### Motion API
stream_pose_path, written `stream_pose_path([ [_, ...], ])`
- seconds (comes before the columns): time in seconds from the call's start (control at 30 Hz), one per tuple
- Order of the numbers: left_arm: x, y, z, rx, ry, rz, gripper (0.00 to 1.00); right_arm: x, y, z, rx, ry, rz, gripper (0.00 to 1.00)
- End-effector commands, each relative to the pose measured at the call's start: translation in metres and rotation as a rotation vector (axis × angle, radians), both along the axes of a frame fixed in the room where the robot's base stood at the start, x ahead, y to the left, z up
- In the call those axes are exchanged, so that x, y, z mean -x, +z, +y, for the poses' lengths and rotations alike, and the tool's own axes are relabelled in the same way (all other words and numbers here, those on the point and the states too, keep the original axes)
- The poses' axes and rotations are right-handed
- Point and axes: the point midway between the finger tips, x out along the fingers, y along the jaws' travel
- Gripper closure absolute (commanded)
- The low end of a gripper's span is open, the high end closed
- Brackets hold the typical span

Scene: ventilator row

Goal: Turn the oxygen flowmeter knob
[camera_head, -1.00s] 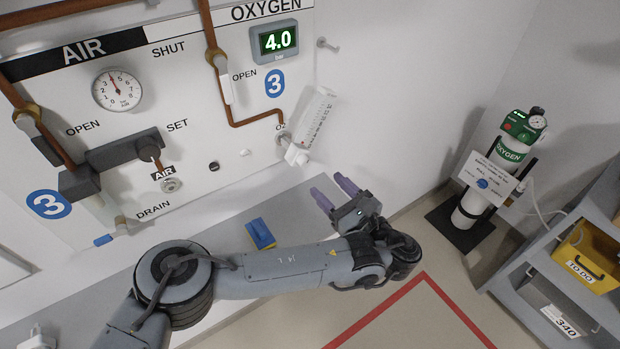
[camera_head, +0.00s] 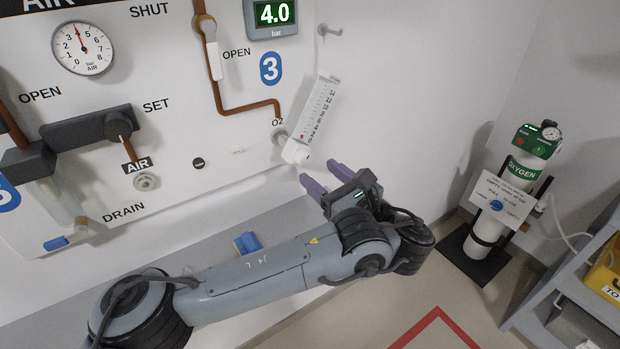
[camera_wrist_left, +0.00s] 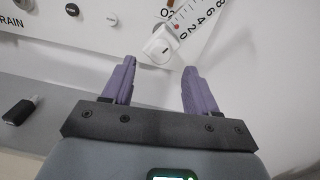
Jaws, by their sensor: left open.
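The oxygen flowmeter (camera_head: 318,112) is a clear scaled tube on the wall panel by the O2 outlet, tilted in the head view. Its white knob (camera_head: 296,153) is at the lower end; it also shows in the left wrist view (camera_wrist_left: 158,48), ahead of the fingertips and roughly between them. My left gripper (camera_head: 319,174) is open and empty, with purple fingers, a little below and right of the knob and apart from it. The fingers also show in the left wrist view (camera_wrist_left: 158,75). My right gripper is in neither view.
The panel carries an air gauge (camera_head: 83,48), a black regulator (camera_head: 88,128) and a 4.0 bar display (camera_head: 273,14). A ledge with a blue object (camera_head: 246,243) runs below. A green-topped oxygen cylinder (camera_head: 508,185) and a grey shelf (camera_head: 565,275) stand at the right.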

Motion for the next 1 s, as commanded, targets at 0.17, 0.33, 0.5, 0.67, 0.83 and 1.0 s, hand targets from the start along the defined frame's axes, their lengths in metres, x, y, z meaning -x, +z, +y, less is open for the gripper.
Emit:
stream_pose_path([
  [0.17, -0.011, 0.001, 0.008, 0.002, 0.002, 0.001, 0.42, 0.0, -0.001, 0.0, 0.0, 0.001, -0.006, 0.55],
  [0.33, -0.022, 0.002, 0.017, 0.001, 0.0, 0.003, 0.42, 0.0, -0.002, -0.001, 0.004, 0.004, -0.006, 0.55],
  [0.5, -0.033, 0.001, 0.025, 0.002, -0.001, 0.004, 0.42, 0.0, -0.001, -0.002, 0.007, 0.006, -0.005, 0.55],
  [0.67, -0.037, 0.001, 0.028, 0.002, -0.002, 0.003, 0.42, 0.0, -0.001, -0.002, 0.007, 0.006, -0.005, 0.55],
  [0.83, -0.037, 0.001, 0.028, 0.003, -0.002, 0.004, 0.42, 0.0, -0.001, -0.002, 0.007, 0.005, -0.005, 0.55],
  [1.0, -0.037, 0.001, 0.028, 0.002, -0.002, 0.003, 0.52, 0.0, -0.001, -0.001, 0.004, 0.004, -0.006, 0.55],
])
